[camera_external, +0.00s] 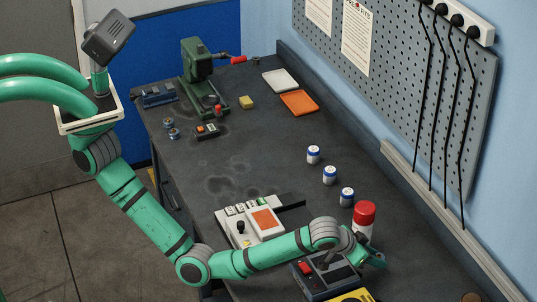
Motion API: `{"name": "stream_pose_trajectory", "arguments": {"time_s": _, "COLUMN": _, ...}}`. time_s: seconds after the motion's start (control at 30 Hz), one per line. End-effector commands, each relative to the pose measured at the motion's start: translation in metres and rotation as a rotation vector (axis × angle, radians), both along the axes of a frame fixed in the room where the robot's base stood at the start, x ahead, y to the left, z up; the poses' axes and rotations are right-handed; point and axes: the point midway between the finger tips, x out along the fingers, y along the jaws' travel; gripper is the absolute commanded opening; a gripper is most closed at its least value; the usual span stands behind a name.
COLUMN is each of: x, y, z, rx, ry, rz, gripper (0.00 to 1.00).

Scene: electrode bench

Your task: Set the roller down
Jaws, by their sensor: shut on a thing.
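My gripper (376,260) is at the lower right of the bench, at the end of the green arm. It is low over the back right of a dark grey device (316,284) with a red part, just in front of a white bottle with a red cap (364,212). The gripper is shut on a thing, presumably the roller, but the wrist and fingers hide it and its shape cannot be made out. Whether it touches the device or the bench cannot be told.
The dark bench (270,150) has clear room in its middle. Three small blue-and-white jars (330,175) stand along the right. A pale device with an orange pad (265,221) lies left of the forearm. A yellow object (352,296) is at the bottom edge. A green press (196,70) stands far back.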

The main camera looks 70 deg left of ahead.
Motion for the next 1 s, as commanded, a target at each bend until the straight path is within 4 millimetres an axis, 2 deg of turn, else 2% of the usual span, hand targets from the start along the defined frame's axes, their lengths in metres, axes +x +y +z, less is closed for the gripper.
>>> {"name": "stream_pose_trajectory", "arguments": {"time_s": 0.3, "x": 0.003, "y": -0.002, "z": -0.035, "rx": 0.001, "ry": 0.001, "rz": -0.001, "gripper": 0.04}}
{"name": "stream_pose_trajectory", "arguments": {"time_s": 0.67, "x": 0.003, "y": -0.002, "z": -0.038, "rx": 0.000, "ry": 0.000, "rz": 0.000, "gripper": 0.04}}
{"name": "stream_pose_trajectory", "arguments": {"time_s": 0.7, "x": 0.003, "y": -0.002, "z": -0.039, "rx": 0.000, "ry": 0.001, "rz": 0.000, "gripper": 0.34}}
{"name": "stream_pose_trajectory", "arguments": {"time_s": 0.77, "x": 0.003, "y": -0.002, "z": -0.038, "rx": 0.000, "ry": 0.001, "rz": 0.000, "gripper": 0.49}}
{"name": "stream_pose_trajectory", "arguments": {"time_s": 1.0, "x": 0.003, "y": -0.002, "z": -0.038, "rx": 0.000, "ry": 0.001, "rz": 0.000, "gripper": 0.51}}
